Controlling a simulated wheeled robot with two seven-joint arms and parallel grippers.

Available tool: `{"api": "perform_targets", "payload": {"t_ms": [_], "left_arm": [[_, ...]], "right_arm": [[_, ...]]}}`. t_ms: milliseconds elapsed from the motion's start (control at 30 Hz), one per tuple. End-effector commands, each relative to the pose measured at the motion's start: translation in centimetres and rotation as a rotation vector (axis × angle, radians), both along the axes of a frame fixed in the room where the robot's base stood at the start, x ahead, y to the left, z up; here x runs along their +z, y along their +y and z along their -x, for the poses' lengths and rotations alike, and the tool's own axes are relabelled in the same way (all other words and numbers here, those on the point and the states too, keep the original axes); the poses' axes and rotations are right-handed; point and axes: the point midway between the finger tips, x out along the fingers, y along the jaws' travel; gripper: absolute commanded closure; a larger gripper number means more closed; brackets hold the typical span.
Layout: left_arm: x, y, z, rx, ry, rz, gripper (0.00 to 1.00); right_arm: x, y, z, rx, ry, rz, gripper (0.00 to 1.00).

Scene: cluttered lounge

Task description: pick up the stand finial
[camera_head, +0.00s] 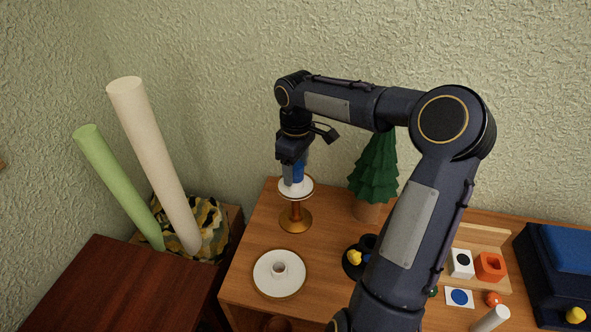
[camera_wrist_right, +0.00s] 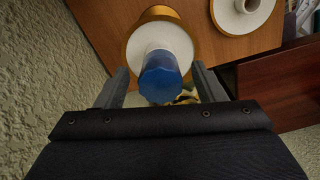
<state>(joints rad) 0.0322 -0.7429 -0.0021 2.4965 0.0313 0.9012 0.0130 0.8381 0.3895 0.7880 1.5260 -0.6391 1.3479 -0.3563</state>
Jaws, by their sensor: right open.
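The stand finial, taken to be the blue faceted piece (camera_head: 298,172), tops a white cylinder on a small stand (camera_head: 296,204) with a white gold-rimmed plate and an amber base. In the right wrist view the blue finial (camera_wrist_right: 160,78) sits between the two fingers. My right gripper (camera_head: 292,172) points down over the stand. Its fingers (camera_wrist_right: 160,70) are open, one on each side of the finial, with a visible gap to each. The gripper partly hides the finial in the head view. My left gripper is not in view.
A low white plate with a small ring (camera_head: 279,290) lies in front of the stand. A green tree (camera_head: 374,175) stands to the right, with a dark round piece with a yellow top (camera_head: 356,257) before it. Leaning rolls (camera_head: 150,150) are at left. The wall is close behind.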

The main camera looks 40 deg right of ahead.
Motion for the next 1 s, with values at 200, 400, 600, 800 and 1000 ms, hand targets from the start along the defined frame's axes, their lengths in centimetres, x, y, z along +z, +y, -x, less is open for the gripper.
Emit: {"api": "perform_targets", "payload": {"t_ms": [200,400,600,800,1000], "left_arm": [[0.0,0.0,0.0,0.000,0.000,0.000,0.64],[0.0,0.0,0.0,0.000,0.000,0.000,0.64],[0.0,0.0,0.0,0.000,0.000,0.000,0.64],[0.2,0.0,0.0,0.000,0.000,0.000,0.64],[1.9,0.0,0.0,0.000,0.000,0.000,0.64]], "right_arm": [[0.0,0.0,0.0,-0.001,0.000,0.000,0.46],[0.0,0.0,0.0,-0.001,0.000,0.000,0.72],[0.1,0.0,0.0,-0.001,0.000,0.000,0.86],[0.3,0.0,0.0,-0.001,0.000,0.001,0.86],[2.2,0.0,0.0,-0.001,0.000,0.001,0.86]]}}
